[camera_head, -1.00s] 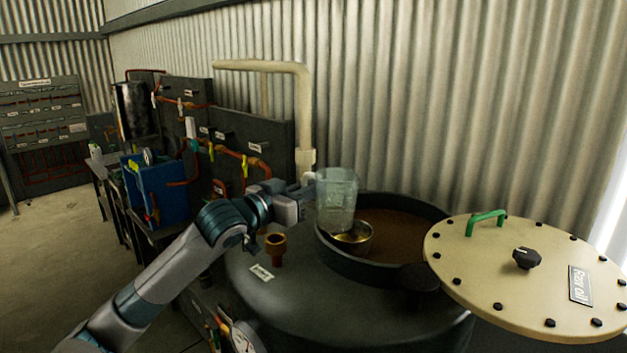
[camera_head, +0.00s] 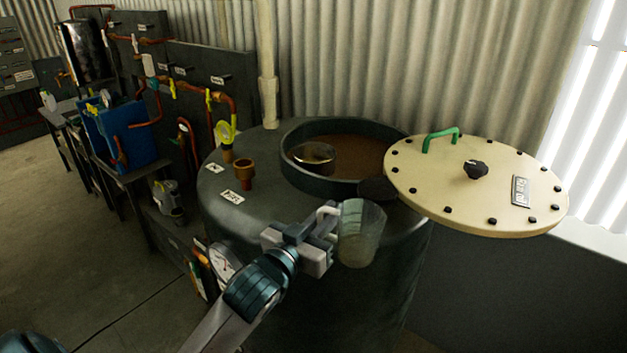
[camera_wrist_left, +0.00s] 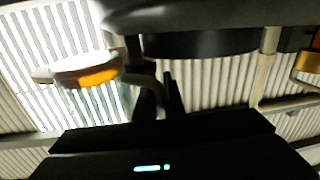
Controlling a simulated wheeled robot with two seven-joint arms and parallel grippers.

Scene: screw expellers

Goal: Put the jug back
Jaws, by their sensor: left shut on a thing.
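The clear jug (camera_head: 361,234) is held upright in front of the dark tank (camera_head: 262,212), outside its open mouth. My left gripper (camera_head: 327,222) is shut on the jug's handle, at the jug's left side. In the left wrist view, a pale jug-like shape with an orange patch (camera_wrist_left: 88,74) hangs left of the fingers. Its handle reaches between the fingertips (camera_wrist_left: 160,98). I cannot tell whether the jug holds any liquid. My right gripper is not in view.
The tank's raised rim (camera_head: 289,172) surrounds brown contents and a round metal piece (camera_head: 313,152). The cream lid (camera_head: 430,185) sticks out to the right. Open floor (camera_head: 60,235) lies left.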

